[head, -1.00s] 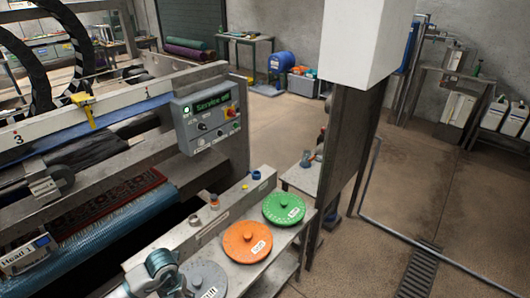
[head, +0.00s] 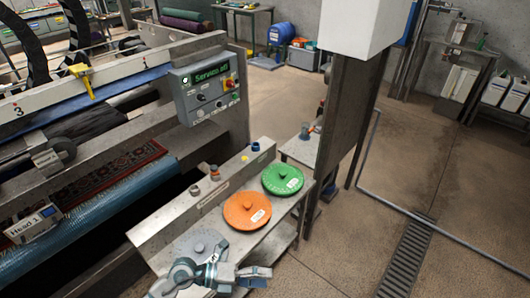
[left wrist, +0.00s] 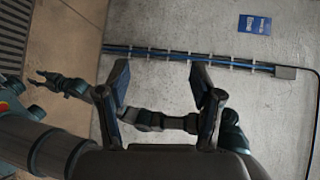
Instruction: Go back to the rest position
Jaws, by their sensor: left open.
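My left gripper (head: 238,268) is at the bottom of the head view, in front of the grey disc on the metal shelf. It is empty. In the left wrist view its two dark fingers (left wrist: 163,82) stand wide apart with nothing between them. Behind them are a concrete wall and links of my own arms. A small pronged shape at the left of that view may be my right gripper (left wrist: 42,80); its jaws are too small to read. My right gripper does not show in the head view.
A metal shelf (head: 150,240) carries grey (head: 192,245), orange (head: 247,213) and green (head: 282,179) discs. A dark post (head: 345,115) stands right of the shelf. Open floor (head: 330,240) lies at right.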

